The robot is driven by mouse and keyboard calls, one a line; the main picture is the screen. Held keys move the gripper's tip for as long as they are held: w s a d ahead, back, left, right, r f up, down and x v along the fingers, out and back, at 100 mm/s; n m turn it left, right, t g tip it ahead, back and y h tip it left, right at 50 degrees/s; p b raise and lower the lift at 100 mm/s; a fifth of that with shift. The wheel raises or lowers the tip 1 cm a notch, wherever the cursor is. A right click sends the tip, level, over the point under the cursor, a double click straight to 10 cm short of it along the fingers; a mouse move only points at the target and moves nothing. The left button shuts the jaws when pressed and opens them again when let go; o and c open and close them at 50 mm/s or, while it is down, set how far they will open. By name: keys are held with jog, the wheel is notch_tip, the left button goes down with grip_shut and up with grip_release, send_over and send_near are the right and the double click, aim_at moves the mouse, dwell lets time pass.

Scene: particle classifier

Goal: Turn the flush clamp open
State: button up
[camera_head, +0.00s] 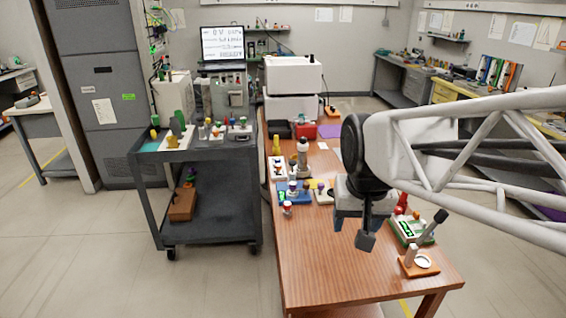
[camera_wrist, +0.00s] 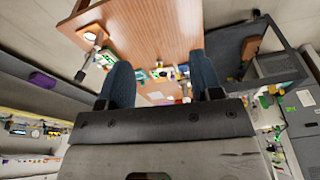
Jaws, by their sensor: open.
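Near the table's front right corner in the head view stands a small fixture with an orange-brown base (camera_head: 420,268), a pale upright block and a white ring. A grey lever with a dark knob (camera_head: 440,216) slants up and right behind it; this looks like the clamp, but I cannot be sure. The base also shows at the upper left of the wrist view (camera_wrist: 90,36), the lever pointing down-left. My gripper (camera_head: 356,228) hangs above the table, left of the fixture and apart from it. Its two blue-grey fingers (camera_wrist: 162,82) are spread with nothing between them.
A green-and-white device (camera_head: 408,230) and a red item (camera_head: 401,203) stand just behind the fixture. Several small parts and a blue tray (camera_head: 291,196) sit at the table's left edge. A dark cart (camera_head: 205,200) stands to the left. The table's front left is bare.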

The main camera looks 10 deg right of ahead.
jog(key=w+m, duration=0.3)
jog(key=w, duration=1.6)
jog(key=m+g, duration=0.2)
jog(key=m, duration=0.6)
send_over(306, 183)
jog(key=f, duration=2.6)
jog(key=shift+s, duration=0.3)
jog(key=shift+w+f, duration=0.25)
jog(key=shift+f, duration=0.1)
jog(key=shift+f, duration=0.1)
jog(key=shift+f, duration=3.8)
jog(key=c, duration=0.9)
